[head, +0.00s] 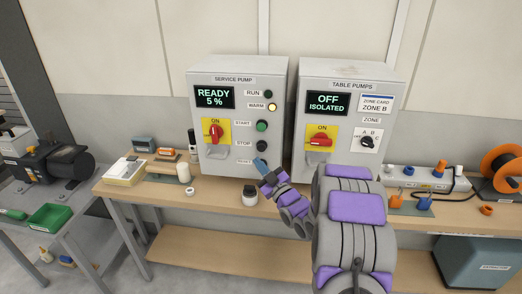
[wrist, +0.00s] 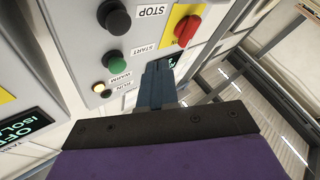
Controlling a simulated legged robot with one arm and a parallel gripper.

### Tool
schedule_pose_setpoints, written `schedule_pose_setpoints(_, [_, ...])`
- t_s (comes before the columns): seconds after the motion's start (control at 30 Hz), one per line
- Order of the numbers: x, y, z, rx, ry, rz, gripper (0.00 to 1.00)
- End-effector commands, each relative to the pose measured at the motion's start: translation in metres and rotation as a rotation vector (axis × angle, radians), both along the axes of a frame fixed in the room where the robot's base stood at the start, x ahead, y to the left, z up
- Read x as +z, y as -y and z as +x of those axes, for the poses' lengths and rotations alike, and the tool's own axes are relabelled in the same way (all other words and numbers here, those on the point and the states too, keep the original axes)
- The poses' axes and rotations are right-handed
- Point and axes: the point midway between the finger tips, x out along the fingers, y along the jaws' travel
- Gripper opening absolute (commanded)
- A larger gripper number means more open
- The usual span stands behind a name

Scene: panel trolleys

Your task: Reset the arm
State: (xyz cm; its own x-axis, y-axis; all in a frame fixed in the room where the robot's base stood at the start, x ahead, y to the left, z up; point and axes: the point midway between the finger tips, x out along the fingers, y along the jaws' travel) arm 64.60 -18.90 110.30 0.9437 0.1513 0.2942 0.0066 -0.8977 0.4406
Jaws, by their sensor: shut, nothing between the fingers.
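My gripper (head: 261,163) is shut and empty, with blue fingers, in front of the lower right of the service pump cabinet (head: 236,78) by the RESET label (head: 245,161). Contact cannot be told. In the wrist view the shut fingers (wrist: 158,82) point past the panel, which appears turned over. The black STOP button (head: 262,146) and green START button (head: 262,126) show above the fingers in the head view. Any control beside RESET is hidden. My arm, grey with purple pads, reaches in from the lower right.
The service pump screen (head: 214,97) reads READY 5 %, and the WARM lamp (head: 271,107) glows. The table pumps cabinet (head: 350,70) reads OFF ISOLATED. Both stand on a wooden bench (head: 215,200). A white jar (head: 184,173), a dark-lidded pot (head: 249,197) and a power strip (head: 425,178) are on it.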

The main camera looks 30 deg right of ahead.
Motion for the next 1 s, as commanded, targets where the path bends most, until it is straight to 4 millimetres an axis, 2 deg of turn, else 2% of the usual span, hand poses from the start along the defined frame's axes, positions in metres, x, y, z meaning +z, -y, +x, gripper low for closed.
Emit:
schedule_pose_setpoints(0.37, [0.001, -0.003, 0.002, -0.005, -0.028, -0.008, 0.00])
schedule_pose_setpoints(0.53, [-0.002, -0.014, 0.010, -0.037, -0.190, -0.039, 0.00])
schedule_pose_setpoints(0.67, [-0.005, -0.021, 0.006, -0.090, -0.367, -0.056, 0.00])
schedule_pose_setpoints(0.87, [-0.014, -0.031, -0.022, -0.187, -0.642, -0.045, 0.00])
schedule_pose_setpoints(1.0, [-0.017, -0.040, -0.057, -0.257, -0.827, -0.015, 0.00])
